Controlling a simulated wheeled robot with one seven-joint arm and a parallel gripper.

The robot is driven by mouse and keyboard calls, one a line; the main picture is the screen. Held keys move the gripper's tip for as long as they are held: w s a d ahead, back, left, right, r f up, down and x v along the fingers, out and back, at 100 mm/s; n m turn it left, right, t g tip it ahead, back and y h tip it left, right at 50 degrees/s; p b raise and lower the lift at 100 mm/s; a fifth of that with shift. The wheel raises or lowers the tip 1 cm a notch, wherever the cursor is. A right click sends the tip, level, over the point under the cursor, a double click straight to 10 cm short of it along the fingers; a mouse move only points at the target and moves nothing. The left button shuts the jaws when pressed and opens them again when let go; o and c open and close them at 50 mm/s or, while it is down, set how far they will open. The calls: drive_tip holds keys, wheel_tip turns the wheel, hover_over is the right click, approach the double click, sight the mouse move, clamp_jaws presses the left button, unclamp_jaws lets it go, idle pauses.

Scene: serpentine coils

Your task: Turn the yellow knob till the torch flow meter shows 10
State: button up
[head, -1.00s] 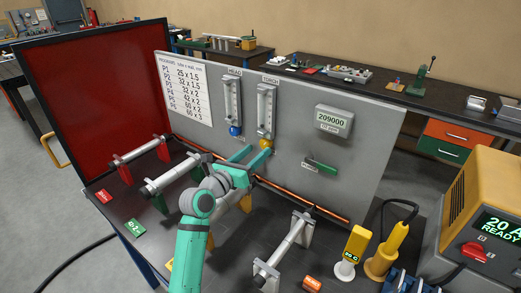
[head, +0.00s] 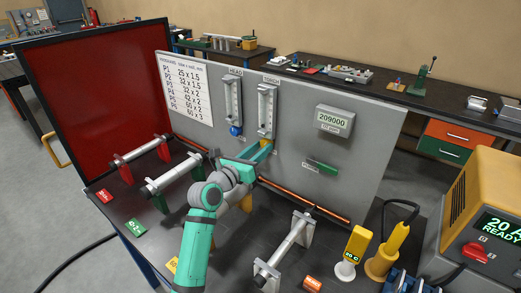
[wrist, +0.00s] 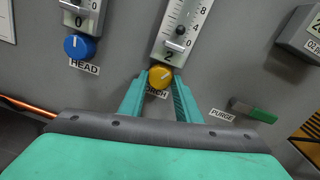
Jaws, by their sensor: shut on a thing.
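The yellow knob (wrist: 160,77) sits under the torch flow meter on the grey panel, with a white mark on its face. My gripper (wrist: 160,86) is shut on it, one finger on each side. The head view shows my gripper (head: 258,152) at the panel, mostly hiding the knob. The torch flow meter (wrist: 182,28) has a clear scale with a dark float low in it and a readout of 2 just above the knob. It also shows in the head view (head: 266,110).
The blue knob (wrist: 80,46) of the head flow meter, reading 0, is to the left. A green purge handle (wrist: 253,111) is to the right. Tubes on stands (head: 173,178) and a copper pipe (head: 300,199) lie around my arm.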

drive_tip(key=shift+f+m, duration=0.15)
drive_tip(key=shift+m, duration=3.05)
drive_tip(key=o, duration=1.1)
drive_tip(key=shift+c, duration=0.2)
drive_tip(key=shift+s+a, duration=0.1)
drive_tip(key=v, duration=1)
drive_tip(key=shift+s+a, duration=0.2)
drive_tip(key=shift+s, duration=0.1)
